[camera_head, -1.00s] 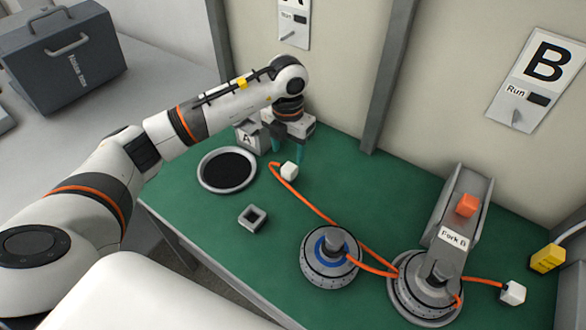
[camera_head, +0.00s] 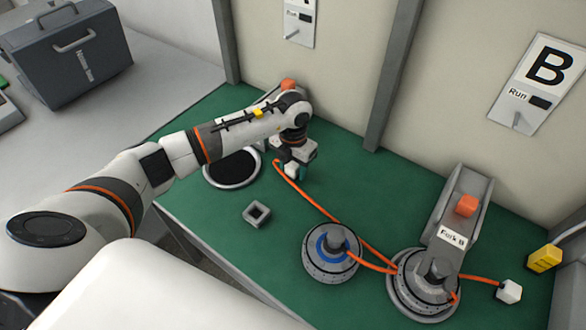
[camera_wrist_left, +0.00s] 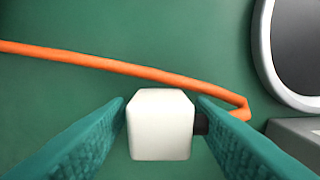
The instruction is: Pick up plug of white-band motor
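A white plug (camera_head: 291,169) on an orange cable lies on the green table at my left gripper (camera_head: 296,172). In the left wrist view the plug (camera_wrist_left: 160,125) sits between the two teal fingers of that gripper (camera_wrist_left: 161,102). The fingers are apart, with a narrow gap beside the plug, so no firm hold shows. The cable runs right towards a blue-banded motor (camera_head: 320,262) and a grey motor in Fork B (camera_head: 413,290). The cables meet there, and which motor it joins is hard to tell. No white band shows clearly. My right gripper is out of view.
A second white plug (camera_head: 509,291) lies at the right by a yellow block (camera_head: 545,258). A dark round dish (camera_head: 232,184) and a small square grey frame (camera_head: 256,213) are near my left arm. Fork B (camera_head: 463,215) stands against the back wall.

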